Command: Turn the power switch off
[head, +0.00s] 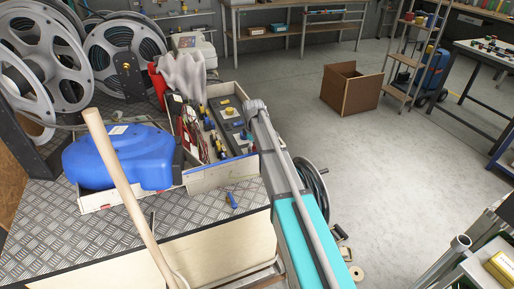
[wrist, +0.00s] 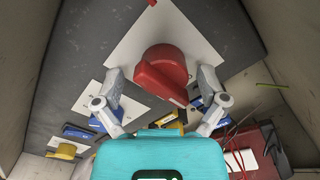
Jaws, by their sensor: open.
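The power switch, a red rotary knob (wrist: 165,73) on a white square plate (wrist: 125,45), sits on a dark grey panel in the wrist view. My gripper (wrist: 161,76) is open, with one grey finger on each side of the red knob. Whether the fingers touch the knob cannot be told. In the head view a dark control box (head: 237,134) with a yellow button (head: 228,111) lies in an open crate. My arm reaches to the crate's right side there, and I cannot make out the red knob.
The crate (head: 222,174) has light walls and holds tools and cables. A blue case (head: 120,157) and a wooden handle (head: 125,190) are left of it. Hose reels (head: 125,55) stand behind left. A cardboard box (head: 351,91) stands on open floor to the right.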

